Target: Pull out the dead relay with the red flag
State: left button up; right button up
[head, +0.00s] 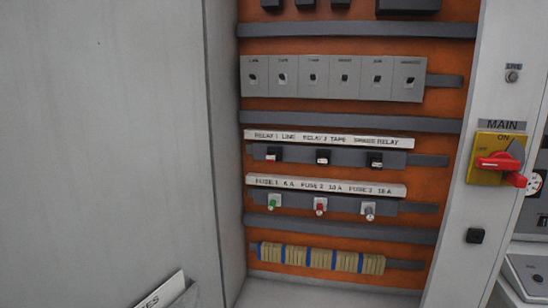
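A row of three small black relays sits on a grey rail inside the open cabinet, under a white label strip (330,139) reading RELAY 1 LINE, RELAY 2 TAPE and SPARE RELAY. The middle relay (322,157) shows a pale mark. The right relay (375,159), under SPARE RELAY, is black with its front detail too small to read. All three are seated in the row. Neither of my grippers is in view.
Below are a green fuse (273,202), a red fuse (320,206) and a grey fuse (369,210). Grey breakers (344,79) sit above. A yellow MAIN switch (484,178) with red handle is right. A grey panel (110,150) fills the left.

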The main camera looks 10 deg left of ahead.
aim_at(272, 156)
jog(key=i+l+u, duration=0.1)
jog(key=u, duration=0.35)
jog(key=i+l+u, duration=0.1)
jog(key=u, duration=0.35)
jog(key=i+l+u, duration=0.15)
jog(key=u, duration=0.3)
jog(key=i+l+u, duration=0.15)
jog(key=l, duration=0.35)
jog(key=i+l+u, duration=0.1)
jog(key=l, duration=0.45)
jog(key=i+l+u, duration=0.15)
jog(key=l, duration=0.35)
